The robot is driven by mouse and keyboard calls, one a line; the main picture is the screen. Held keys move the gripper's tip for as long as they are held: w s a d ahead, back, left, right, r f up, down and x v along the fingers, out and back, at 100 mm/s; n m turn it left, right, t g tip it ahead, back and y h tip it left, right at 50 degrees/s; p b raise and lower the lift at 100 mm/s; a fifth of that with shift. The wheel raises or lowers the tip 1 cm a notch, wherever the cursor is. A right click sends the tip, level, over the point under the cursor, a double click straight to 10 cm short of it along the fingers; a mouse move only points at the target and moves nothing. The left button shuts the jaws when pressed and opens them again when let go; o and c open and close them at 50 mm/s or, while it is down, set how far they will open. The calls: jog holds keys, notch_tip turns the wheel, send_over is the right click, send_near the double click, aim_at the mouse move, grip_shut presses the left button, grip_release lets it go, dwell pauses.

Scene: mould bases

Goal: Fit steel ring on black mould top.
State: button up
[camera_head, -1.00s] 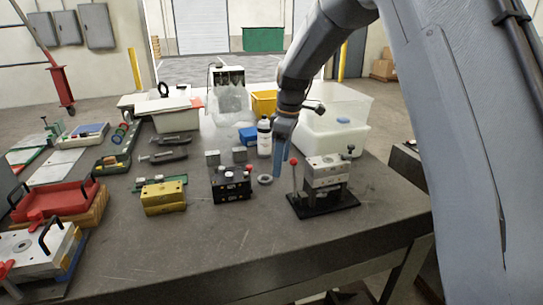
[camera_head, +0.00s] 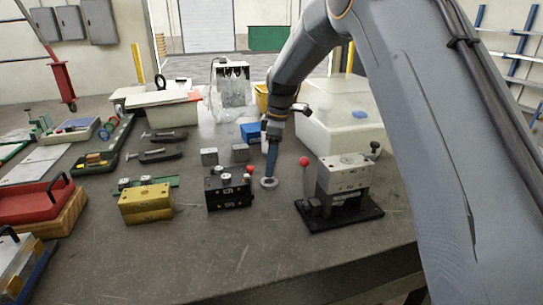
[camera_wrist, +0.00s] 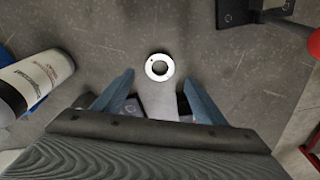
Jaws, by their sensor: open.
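The steel ring (camera_head: 269,183) lies flat on the grey table, just right of the black mould. It also shows in the wrist view (camera_wrist: 159,67), ahead of the fingers and centred between them. The black mould (camera_head: 229,192) stands upright on the table, with small round parts and a red knob on top. My gripper (camera_head: 270,175) points down over the ring, and its blue fingers hide part of it in the head view.
A yellow mould block (camera_head: 146,203) stands left of the black one. A steel press on a black base (camera_head: 340,212) with a red-knobbed lever is close on the right. A white bottle (camera_wrist: 38,80) is close beside my gripper. The front table is clear.

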jog(key=shift+a+f+p, duration=0.2)
jog(key=shift+f+p, duration=0.6)
jog(key=shift+f, duration=2.15)
jog(key=c, duration=1.3)
jog(key=shift+r, duration=0.1)
jog(key=shift+r, duration=0.1)
jog(key=shift+r+p, duration=0.4)
jog(key=shift+r, duration=0.45)
